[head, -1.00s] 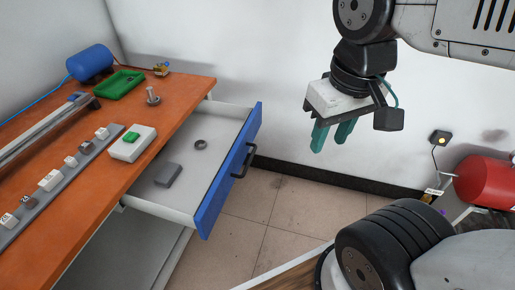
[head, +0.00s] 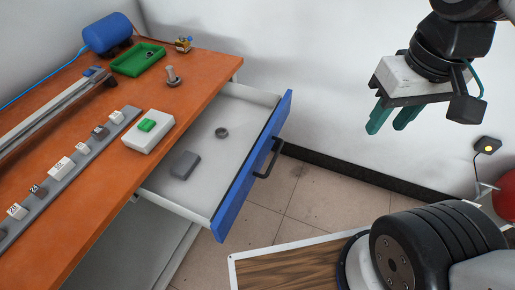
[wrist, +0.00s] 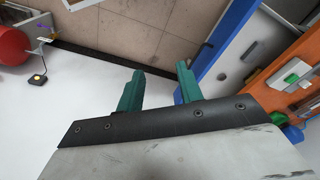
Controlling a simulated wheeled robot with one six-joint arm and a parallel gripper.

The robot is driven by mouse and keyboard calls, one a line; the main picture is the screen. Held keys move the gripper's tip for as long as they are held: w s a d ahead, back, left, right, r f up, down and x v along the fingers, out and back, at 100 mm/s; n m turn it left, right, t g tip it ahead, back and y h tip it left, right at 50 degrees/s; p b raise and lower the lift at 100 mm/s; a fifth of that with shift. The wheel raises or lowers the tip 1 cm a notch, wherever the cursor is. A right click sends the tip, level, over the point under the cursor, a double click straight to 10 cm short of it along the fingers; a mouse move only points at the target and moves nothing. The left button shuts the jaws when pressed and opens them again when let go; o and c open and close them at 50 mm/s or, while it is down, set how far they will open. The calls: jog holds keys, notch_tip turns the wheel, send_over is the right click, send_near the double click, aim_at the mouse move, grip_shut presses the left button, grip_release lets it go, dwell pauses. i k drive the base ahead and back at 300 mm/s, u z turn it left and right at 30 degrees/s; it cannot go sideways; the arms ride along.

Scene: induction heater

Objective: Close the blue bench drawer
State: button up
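The blue bench drawer (head: 250,170) stands pulled out from the orange workbench (head: 85,195) in the head view. Its dark handle (head: 268,158) is on the blue front, facing right. A grey block (head: 185,165) and a dark ring (head: 222,132) lie inside it. My gripper (head: 391,124) hangs to the right of the drawer and apart from it, with its two green fingers spread and nothing between them. In the wrist view my gripper (wrist: 158,82) shows open, and the drawer's blue front (wrist: 215,50) is beyond the right finger.
A white box with a green button (head: 148,130), a green tray (head: 138,59) and a blue cylinder (head: 108,34) are on the bench. A red tank (head: 507,197) stands at the right edge. Tiled floor (head: 310,195) is clear between the drawer and the wall.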

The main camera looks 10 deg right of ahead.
aim_at(211, 196)
jog(key=u, duration=0.15)
jog(key=i, duration=0.25)
jog(key=u, duration=0.2)
jog(key=k, duration=0.4)
jog(key=u, duration=0.7)
jog(key=i, duration=0.55)
jog(key=z, duration=0.45)
